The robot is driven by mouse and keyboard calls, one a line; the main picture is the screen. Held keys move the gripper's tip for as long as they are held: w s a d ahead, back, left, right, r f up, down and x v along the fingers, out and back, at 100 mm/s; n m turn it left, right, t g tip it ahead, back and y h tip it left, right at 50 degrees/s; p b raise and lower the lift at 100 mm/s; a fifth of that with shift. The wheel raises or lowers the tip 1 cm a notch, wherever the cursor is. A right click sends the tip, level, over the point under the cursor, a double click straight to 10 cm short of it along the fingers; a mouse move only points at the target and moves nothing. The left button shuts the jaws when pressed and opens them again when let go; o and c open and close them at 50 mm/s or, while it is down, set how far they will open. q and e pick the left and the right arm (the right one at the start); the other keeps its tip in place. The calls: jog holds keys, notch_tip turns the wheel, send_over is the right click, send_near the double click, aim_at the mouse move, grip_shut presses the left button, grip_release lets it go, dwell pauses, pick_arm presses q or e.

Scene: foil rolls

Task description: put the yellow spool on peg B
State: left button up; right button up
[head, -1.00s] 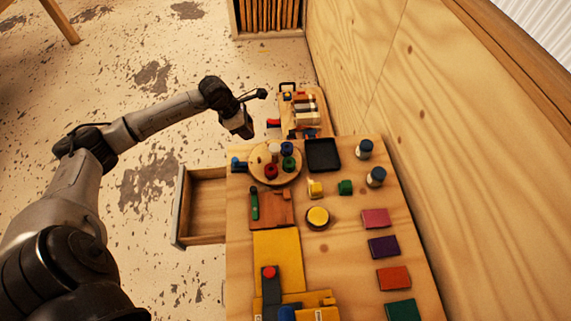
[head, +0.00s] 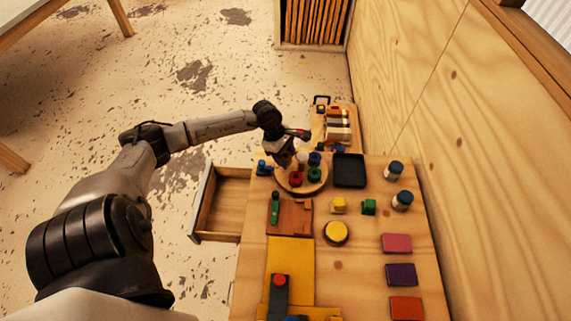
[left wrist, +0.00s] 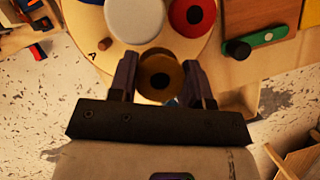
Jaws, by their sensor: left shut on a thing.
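The yellow spool (left wrist: 160,77), a dull gold ring with a dark centre, sits between the fingers of my left gripper (left wrist: 160,66) in the left wrist view. The gripper is shut on it. In the head view my left gripper (head: 284,160) is over the left rear edge of the round wooden board (head: 321,185), hiding the spool. The board carries white (head: 302,156), red (head: 295,180), blue (head: 314,159) and green (head: 314,175) spools. A bare peg (left wrist: 104,44) stands beside a letter A. I cannot make out a letter B. My right gripper is not in view.
A black tray (head: 350,170) and two jars (head: 394,170) stand right of the board. An open drawer (head: 222,206) juts out at left. A brown block with a green-handled tool (head: 275,208) lies in front. A loaded wooden carrier (head: 338,125) is behind.

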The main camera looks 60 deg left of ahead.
pick_arm(q)
jog(key=shift+f+b, duration=0.4)
jog(key=shift+f, duration=1.6)
jog(key=shift+f, duration=0.15)
jog(key=o, duration=0.9)
